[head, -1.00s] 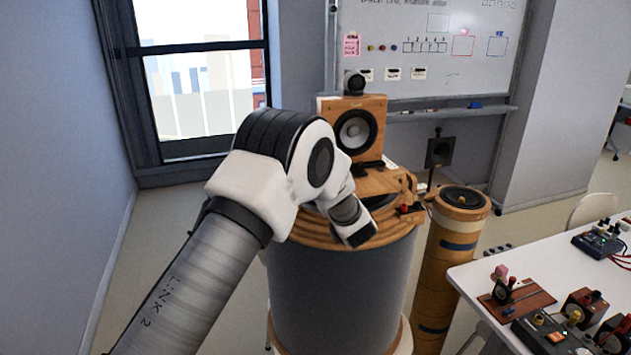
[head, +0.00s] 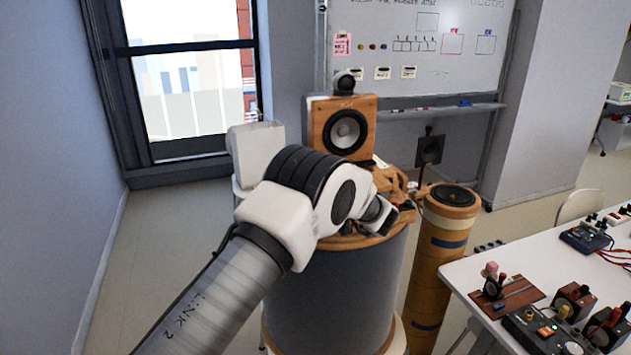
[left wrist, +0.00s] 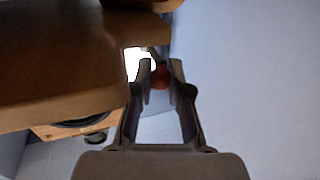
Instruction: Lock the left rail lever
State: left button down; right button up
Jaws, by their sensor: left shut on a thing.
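A red knob (left wrist: 160,77), seemingly the end of the lever, sits between the fingertips of my left gripper (left wrist: 161,72) in the left wrist view. The gripper is shut on it, beside the underside of a brown wooden edge (left wrist: 70,108). The rest of the lever is hard to make out. In the head view my left arm reaches over the wooden top ring (head: 340,242) of a large grey drum (head: 330,295). My right gripper is not in view.
A wooden speaker box (head: 318,125) stands on the drum's top. A tall tan cylinder (head: 430,275) with a speaker cone stands to its right. A white table (head: 468,272) with test gear is at the right. Floor at the left is clear.

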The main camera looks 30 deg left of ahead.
pick_arm(q)
jog(key=c, duration=1.1)
grip_release()
jog(key=shift+r, duration=0.15)
jog(key=shift+d, duration=0.1)
jog(key=v, duration=1.2)
jog(key=shift+w, duration=0.1)
